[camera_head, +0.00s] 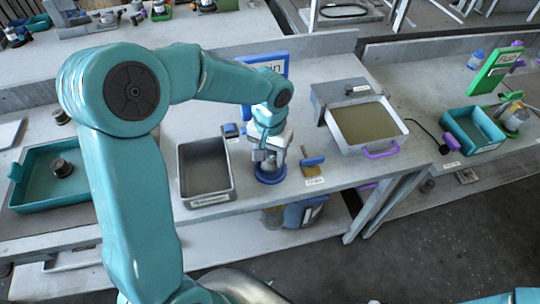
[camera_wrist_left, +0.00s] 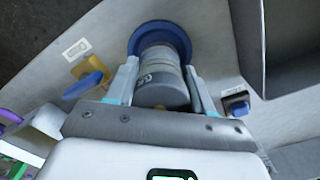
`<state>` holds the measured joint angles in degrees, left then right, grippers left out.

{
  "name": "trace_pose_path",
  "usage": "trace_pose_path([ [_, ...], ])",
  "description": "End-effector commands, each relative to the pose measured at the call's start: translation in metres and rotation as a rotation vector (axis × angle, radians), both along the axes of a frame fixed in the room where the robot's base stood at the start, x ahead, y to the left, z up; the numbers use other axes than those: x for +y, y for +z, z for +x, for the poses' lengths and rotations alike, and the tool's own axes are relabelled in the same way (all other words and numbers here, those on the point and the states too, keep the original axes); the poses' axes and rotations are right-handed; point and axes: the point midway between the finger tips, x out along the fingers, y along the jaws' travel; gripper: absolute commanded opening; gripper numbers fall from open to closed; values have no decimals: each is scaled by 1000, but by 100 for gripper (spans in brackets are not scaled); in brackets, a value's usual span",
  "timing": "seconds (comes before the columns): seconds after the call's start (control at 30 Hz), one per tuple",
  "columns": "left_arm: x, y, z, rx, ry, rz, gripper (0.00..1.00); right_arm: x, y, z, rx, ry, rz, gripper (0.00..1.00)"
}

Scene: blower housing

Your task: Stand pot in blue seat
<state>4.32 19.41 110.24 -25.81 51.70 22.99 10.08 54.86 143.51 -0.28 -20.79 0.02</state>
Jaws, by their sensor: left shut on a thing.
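My left gripper (camera_head: 268,148) points down over the blue seat (camera_head: 271,174) at the front of the middle bench. In the left wrist view its two fingers are closed on the sides of the grey cylindrical pot (camera_wrist_left: 160,78). The pot's far end lies within the round blue seat (camera_wrist_left: 160,30), which shows as a ring around it. The pot looks about upright; I cannot tell whether it rests fully on the seat's bottom. In the head view the gripper mostly hides the pot. My right gripper is out of view.
A grey bin (camera_head: 206,168) stands just left of the seat. A blue-handled tool on a tan pad (camera_head: 312,170) is close on the right. A tray with a purple handle (camera_head: 368,125) stands further right.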

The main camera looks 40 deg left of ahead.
Motion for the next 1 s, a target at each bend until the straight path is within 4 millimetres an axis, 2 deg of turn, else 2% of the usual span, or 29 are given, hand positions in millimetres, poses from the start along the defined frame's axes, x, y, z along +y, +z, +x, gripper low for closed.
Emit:
trace_pose_path([
  [0.1, 0, -12, 0, 0, 0, 0, 11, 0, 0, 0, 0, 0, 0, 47],
  [0.47, 0, -16, 0, -2, 0, 0, 11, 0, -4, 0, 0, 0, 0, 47],
  [0.5, 0, -17, 0, -1, 0, 0, 55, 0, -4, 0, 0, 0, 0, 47],
  [0.57, 0, -16, 0, -1, 0, 0, 75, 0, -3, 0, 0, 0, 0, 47],
  [0.6, 0, -16, 0, -1, 0, 0, 77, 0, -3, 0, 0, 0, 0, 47],
  [0.87, 0, -14, 0, -1, 0, 0, 77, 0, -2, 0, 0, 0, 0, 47],
  [1.0, 0, -3, 1, -5, 0, 0, 77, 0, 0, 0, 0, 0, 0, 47],
])
